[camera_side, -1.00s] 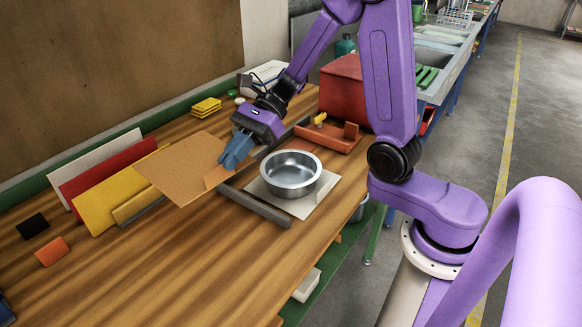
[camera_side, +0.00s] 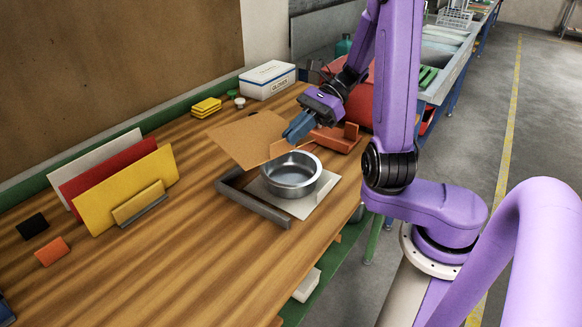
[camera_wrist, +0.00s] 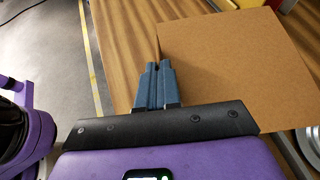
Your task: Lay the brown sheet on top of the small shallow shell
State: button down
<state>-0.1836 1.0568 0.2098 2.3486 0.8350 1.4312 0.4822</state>
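The brown sheet (camera_side: 246,136) is a flat square with a small upright tab at its edge. My gripper (camera_side: 297,128) is shut on it at that edge and holds it in the air, behind and to the left of the shell. The small shallow shell (camera_side: 291,172) is a round, open metal pan standing on a pale square sheet (camera_side: 315,206). In the wrist view the blue fingers (camera_wrist: 156,84) are close together at the left side of the brown sheet (camera_wrist: 235,70). Part of the shell (camera_wrist: 314,138) shows at the lower right there.
A dark grey angled bar (camera_side: 250,205) borders the pale sheet. White, red and yellow sheets (camera_side: 125,190) stand in a rack at the left. An orange-brown stand (camera_side: 336,140) is behind the shell. A white box (camera_side: 267,80) sits farther back.

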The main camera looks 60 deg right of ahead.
jog(key=s+d+m+t, duration=0.1)
jog(key=s+d, duration=0.3)
jog(key=s, duration=0.2)
jog(key=shift+a+f, duration=0.1)
jog(key=shift+f, duration=3.85)
jog(key=shift+f, duration=0.6)
jog(key=c, duration=1.3)
grip_release()
jog(key=shift+c, duration=0.2)
